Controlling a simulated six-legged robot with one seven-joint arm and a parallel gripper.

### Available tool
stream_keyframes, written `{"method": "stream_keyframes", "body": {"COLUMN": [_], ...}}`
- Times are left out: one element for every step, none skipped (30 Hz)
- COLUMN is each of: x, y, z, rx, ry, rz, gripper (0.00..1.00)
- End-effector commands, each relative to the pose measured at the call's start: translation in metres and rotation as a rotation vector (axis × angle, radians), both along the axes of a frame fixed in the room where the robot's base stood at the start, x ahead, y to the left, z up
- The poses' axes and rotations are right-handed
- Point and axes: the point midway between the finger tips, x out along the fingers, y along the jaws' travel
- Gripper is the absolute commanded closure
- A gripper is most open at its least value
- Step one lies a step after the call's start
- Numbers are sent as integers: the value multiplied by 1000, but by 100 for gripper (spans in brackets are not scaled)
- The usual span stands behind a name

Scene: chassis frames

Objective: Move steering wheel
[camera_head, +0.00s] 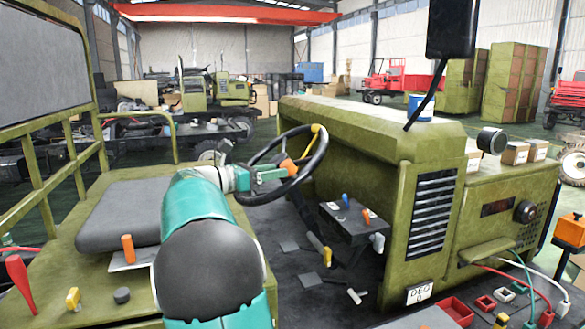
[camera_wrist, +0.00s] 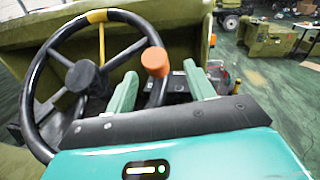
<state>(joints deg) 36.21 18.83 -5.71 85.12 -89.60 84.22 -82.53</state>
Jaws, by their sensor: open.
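The steering wheel (camera_head: 322,151) is black with a yellow band at its top and stands tilted in front of the seat of the olive vehicle. It fills the left of the wrist view (camera_wrist: 33,105), with its dark hub and spokes visible. An orange knob (camera_head: 289,167) sits on the rim on the side near my arm; it also shows in the wrist view (camera_wrist: 155,62). My gripper (camera_head: 268,180) is open, its two green fingers on either side of the knob and rim in the wrist view (camera_wrist: 161,84). I cannot tell whether either finger touches them.
The grey seat (camera_head: 118,212) is left of my arm. A dark lever box (camera_head: 350,222) with coloured handles stands right of the wheel. The olive hood (camera_head: 355,125) lies beyond it. A black mirror (camera_head: 452,30) hangs on a stalk at upper right.

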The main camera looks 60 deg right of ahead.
Motion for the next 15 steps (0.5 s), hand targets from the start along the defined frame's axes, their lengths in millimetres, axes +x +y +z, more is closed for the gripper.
{"method": "stream_keyframes", "body": {"x": [-6, -9, -13, -16, -19, -23, -26, -28, -30, -32, -33, -35, -35, -36, -36], "y": [-8, -13, -19, -24, -29, -35, -39, -42, -47, -50, -53, -55, -57, -58, -59], "z": [0, 0, 0, -1, -1, -1, -1, -1, 0, 0, -1, -1, -1, -1, -1], "rx": [-1, 0, 0, 1, 1, 1, 1, 1, 1, 1, 1, 1, 1, 1, 1], "ry": [-1, 0, 0, 1, 0, 0, 0, -1, -1, -1, -1, -1, 0, 0, 0], "rz": [-2, -2, 0, 0, -1, 1, 0, 0, 2, 3, 3, 4, 5, 6, 6], "gripper": [46, 46, 46, 46, 46, 46, 46, 46, 46, 46, 46, 46, 46, 46, 46]}}
